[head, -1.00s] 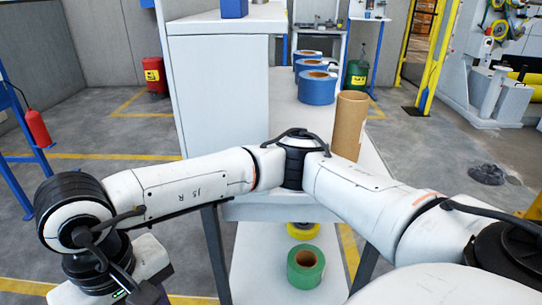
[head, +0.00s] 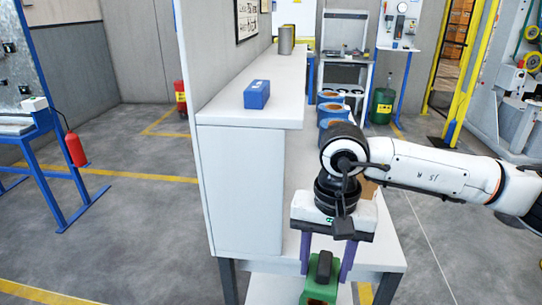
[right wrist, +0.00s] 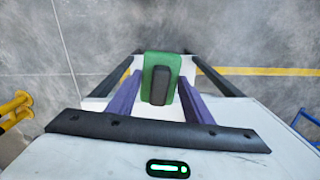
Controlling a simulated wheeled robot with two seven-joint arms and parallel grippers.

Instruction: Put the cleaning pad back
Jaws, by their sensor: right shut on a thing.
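The cleaning pad (head: 332,272) is a green block with a dark grey handle on top. It hangs between the purple fingers of my right gripper (head: 325,270), in front of the white shelf unit. The right wrist view also shows the green pad (right wrist: 151,72) with its dark handle, between the two fingers of the gripper (right wrist: 160,78). The gripper is shut on the pad and points down. My left gripper is not in view.
A blue box (head: 257,95) and a grey cylinder (head: 286,40) stand on the white upper shelf (head: 240,115), which has free room. Blue rolls (head: 333,112) line the lower bench behind my right arm. A red extinguisher (head: 75,149) is at left.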

